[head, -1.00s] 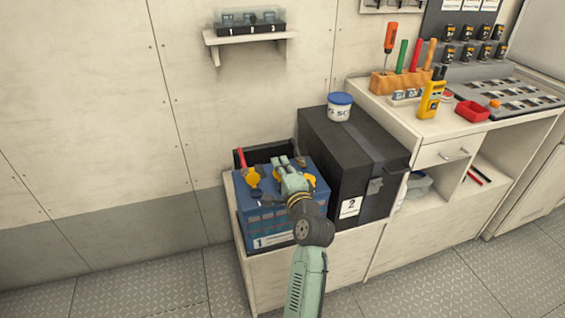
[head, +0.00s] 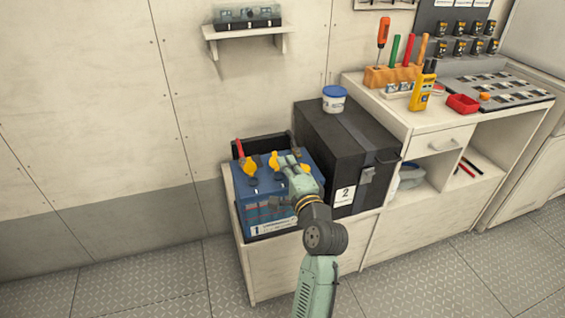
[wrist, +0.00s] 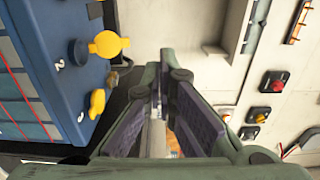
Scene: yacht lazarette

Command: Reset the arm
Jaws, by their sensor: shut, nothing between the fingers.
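My gripper (head: 286,162) is shut and empty. In the head view it is over the right part of the blue battery (head: 246,208), which is labelled 1. I cannot tell from that view whether it touches the battery. In the wrist view my gripper's fingers (wrist: 165,78) point away with their tips together, and the battery (wrist: 62,32) is to their left with some space between. My forearm covers part of the battery's right side.
A black box (head: 335,140) labelled 2 stands close right of the battery, with a white-and-blue tub (head: 334,98) on it. A workbench (head: 430,122) with tools is further right. A wall shelf (head: 249,32) is above. Floor (head: 130,275) at left is clear.

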